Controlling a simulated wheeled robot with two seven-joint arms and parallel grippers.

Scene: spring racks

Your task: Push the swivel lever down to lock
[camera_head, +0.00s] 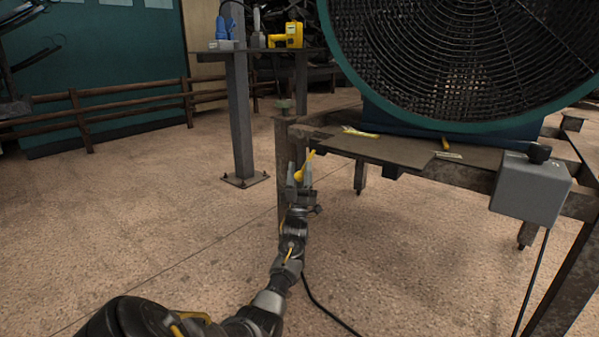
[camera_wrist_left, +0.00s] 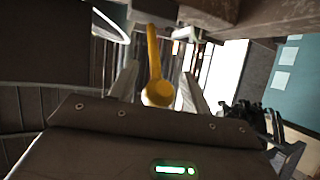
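The swivel lever (camera_head: 304,166) is yellow with a round knob at its end. It hangs at the left corner of the metal frame under the big fan, slanting down to the left. In the left wrist view the lever (camera_wrist_left: 154,60) points toward the camera, with its knob nearest. My left gripper (camera_head: 299,175) is at the lever. In the left wrist view its fingers (camera_wrist_left: 160,75) are apart, one on each side of the lever, with gaps showing beside the knob. My right gripper is not in view.
A large round fan (camera_head: 465,50) with a teal rim stands on the rusty frame (camera_head: 400,155). A grey box (camera_head: 530,190) with a cable hangs at its right. A post-mounted shelf (camera_head: 240,110) holds tools behind. The floor at left is clear.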

